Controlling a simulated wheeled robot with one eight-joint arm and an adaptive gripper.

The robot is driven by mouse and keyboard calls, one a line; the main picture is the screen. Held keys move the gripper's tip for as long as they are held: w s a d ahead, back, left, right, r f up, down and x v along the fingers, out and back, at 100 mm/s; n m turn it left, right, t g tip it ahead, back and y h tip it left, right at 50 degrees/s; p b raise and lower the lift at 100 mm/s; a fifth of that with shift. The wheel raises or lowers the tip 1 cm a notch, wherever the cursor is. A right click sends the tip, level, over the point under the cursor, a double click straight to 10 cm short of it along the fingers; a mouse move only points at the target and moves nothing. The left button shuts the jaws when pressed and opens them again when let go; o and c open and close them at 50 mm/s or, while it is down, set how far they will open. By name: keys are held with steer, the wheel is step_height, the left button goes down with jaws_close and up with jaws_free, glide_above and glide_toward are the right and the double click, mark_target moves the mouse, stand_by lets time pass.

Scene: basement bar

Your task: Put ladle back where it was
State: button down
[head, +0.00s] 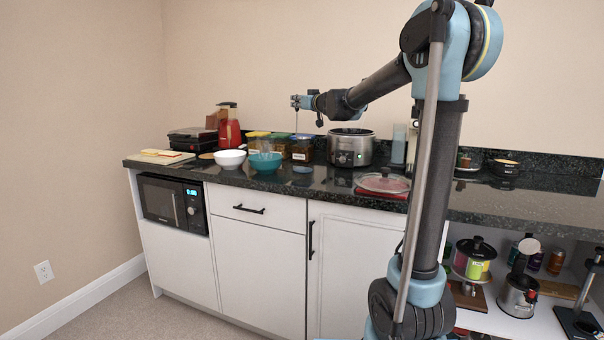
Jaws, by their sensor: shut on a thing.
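My gripper (297,101) is above the back of the dark countertop, pointing left. It is shut on the ladle (297,119), whose thin handle hangs down below the fingers. The ladle's lower end is hard to make out against the jars behind. A steel slow cooker (350,150) with no lid on stands to the right of the gripper, against the backsplash. A glass lid (383,182) lies on a red cloth in front of it and to the right.
A red appliance (229,130) and a cutting board (160,156) are farther left. The counter's front edge (255,190) is mostly clear.

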glide_above(298, 138)
steer(key=w, duration=0.1)
steer(key=shift+w+a+f, duration=0.1)
steer(key=shift+f, duration=5)
steer(key=c, duration=1.6)
jaws_free()
